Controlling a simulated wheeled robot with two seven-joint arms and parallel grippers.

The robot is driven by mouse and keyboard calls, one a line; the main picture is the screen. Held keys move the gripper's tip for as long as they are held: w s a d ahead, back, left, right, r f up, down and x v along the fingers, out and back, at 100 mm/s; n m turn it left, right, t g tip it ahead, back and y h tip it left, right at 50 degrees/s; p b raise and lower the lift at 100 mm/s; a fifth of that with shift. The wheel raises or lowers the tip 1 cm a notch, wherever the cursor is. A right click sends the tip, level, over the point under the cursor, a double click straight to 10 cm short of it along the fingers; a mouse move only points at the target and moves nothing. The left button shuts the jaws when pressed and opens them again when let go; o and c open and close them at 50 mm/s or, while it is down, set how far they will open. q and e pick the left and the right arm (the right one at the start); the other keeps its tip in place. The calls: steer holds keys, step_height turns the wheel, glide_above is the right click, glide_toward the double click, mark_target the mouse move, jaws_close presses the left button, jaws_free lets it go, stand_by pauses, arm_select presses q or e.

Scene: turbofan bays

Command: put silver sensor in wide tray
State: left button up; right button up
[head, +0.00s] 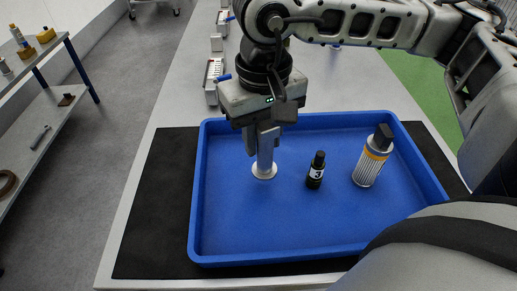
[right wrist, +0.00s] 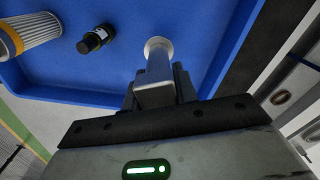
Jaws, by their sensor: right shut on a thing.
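The silver sensor (head: 264,160) is a slim metal piece with a round pale flange at its lower end. My right gripper (head: 262,140) is shut on its upper part and holds it upright, flange down, over the left part of the wide blue tray (head: 300,254). Whether the flange touches the tray floor I cannot tell. In the right wrist view the sensor (right wrist: 156,72) sits between the fingers, its flange away from me, with the blue tray (right wrist: 112,82) behind it. My left gripper is not in view.
In the tray, right of the sensor, stand a small black bottle (head: 316,170) and a filter cartridge (head: 371,160) with a yellow band. The tray rests on a black mat (head: 150,222). Small parts holders (head: 213,80) stand behind. The tray's front left floor is clear.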

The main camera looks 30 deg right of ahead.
mark_target(258, 155)
steer(key=f, duration=0.3)
steer(key=shift+w+a+f+p, duration=0.1)
steer(key=shift+a+f+p, duration=0.05)
steer(key=shift+a+p, duration=0.2)
steer(key=shift+f, duration=0.35)
steer(key=shift+f, duration=0.2)
steer(key=o, duration=1.1)
steer(key=shift+r, duration=0.1)
step_height(258, 155, up, 12)
steer(key=shift+r+b, duration=0.15)
steer(key=shift+b, duration=0.15)
